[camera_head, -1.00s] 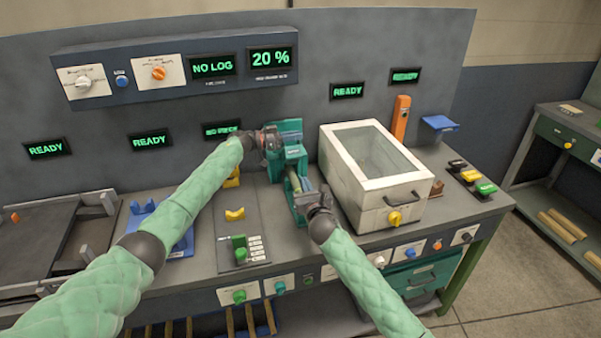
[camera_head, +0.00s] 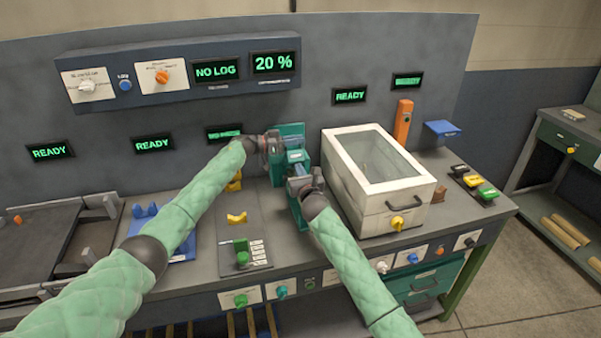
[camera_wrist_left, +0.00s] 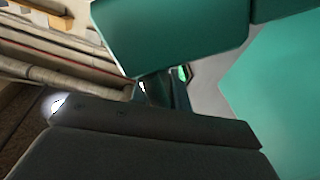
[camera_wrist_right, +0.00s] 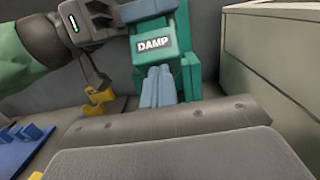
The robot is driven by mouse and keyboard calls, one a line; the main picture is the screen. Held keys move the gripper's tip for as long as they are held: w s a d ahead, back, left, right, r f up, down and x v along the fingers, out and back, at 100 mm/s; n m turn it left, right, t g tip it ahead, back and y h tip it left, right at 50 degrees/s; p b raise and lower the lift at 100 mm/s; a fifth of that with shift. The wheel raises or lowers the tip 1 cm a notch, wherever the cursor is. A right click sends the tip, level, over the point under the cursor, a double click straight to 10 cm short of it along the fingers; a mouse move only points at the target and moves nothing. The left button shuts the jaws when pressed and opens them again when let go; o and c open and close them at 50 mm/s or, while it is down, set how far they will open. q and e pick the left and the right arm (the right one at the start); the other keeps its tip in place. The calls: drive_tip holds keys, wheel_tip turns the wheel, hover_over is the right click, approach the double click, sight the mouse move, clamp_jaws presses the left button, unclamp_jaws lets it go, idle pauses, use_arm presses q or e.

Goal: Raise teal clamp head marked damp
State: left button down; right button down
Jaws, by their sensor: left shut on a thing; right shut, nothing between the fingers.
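The teal clamp head (camera_head: 296,157) sits at the middle of the bench, in front of its teal upright. Its white DAMP label shows in the right wrist view (camera_wrist_right: 153,44). A pale blue part (camera_wrist_right: 158,86) lies just below the label. My left gripper (camera_head: 275,152) is shut on the clamp head from its left side; the fingertips are mostly hidden. Teal surfaces fill much of the left wrist view (camera_wrist_left: 170,35). My right gripper (camera_head: 301,184) is shut and empty, low in front of the clamp head and over the clamp's lower part; whether it touches is unclear.
A white glass-lidded box (camera_head: 375,185) stands close on the right. A panel with a yellow cradle (camera_head: 236,218) and green block (camera_head: 241,250) lies left. A blue holder (camera_head: 160,225) is farther left. A wall display (camera_head: 224,133) is partly covered by my left arm.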

use_arm(q)
drive_tip(key=shift+a+f, duration=0.15)
drive_tip(key=shift+f, duration=0.2)
